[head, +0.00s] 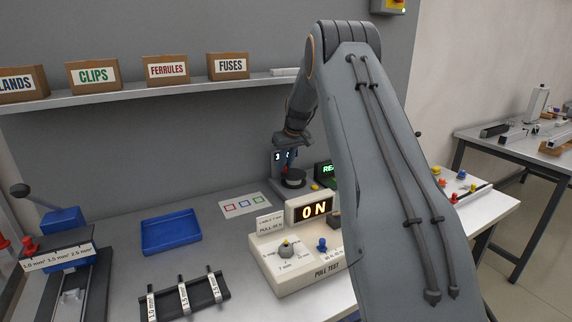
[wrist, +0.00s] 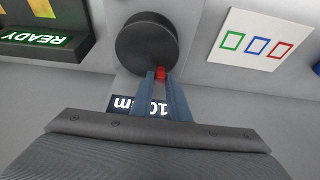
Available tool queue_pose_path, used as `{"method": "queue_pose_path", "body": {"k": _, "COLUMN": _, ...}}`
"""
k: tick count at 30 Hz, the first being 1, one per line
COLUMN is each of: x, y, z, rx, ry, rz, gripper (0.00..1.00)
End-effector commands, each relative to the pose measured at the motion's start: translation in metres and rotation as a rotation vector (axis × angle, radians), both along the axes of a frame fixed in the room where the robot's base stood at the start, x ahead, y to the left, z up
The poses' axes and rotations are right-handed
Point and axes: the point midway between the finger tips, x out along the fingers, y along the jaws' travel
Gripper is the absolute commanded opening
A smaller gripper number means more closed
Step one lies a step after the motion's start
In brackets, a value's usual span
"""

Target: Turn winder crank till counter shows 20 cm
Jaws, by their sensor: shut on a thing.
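The winder has a dark round drum (wrist: 146,42), which also shows small in the head view (head: 294,178) behind the pull-test box. A red crank knob (wrist: 160,72) sits at the drum's edge. My gripper (wrist: 160,76) is shut on this knob, with one blue-grey finger on each side. The counter (wrist: 123,103) is a dark display with white characters, upside down in the wrist view. My fingers cover part of it, so its full number cannot be read. In the head view the counter (head: 277,157) is partly hidden by my arm.
A green READY display (wrist: 38,40) is near the drum. A card with coloured squares (head: 246,204) lies beside the winder. The pull-test box (head: 300,275) showing ON stands in front. A blue tray (head: 171,236) is to the left. My arm hides much of the bench's right part.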

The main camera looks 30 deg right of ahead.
Motion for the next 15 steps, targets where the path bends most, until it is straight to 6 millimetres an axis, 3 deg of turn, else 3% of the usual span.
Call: {"method": "queue_pose_path", "body": {"k": 15, "x": 0.0094, "y": -0.0082, "z": -0.0014, "rx": -0.003, "ry": -0.001, "rz": -0.383, "gripper": 0.0}}
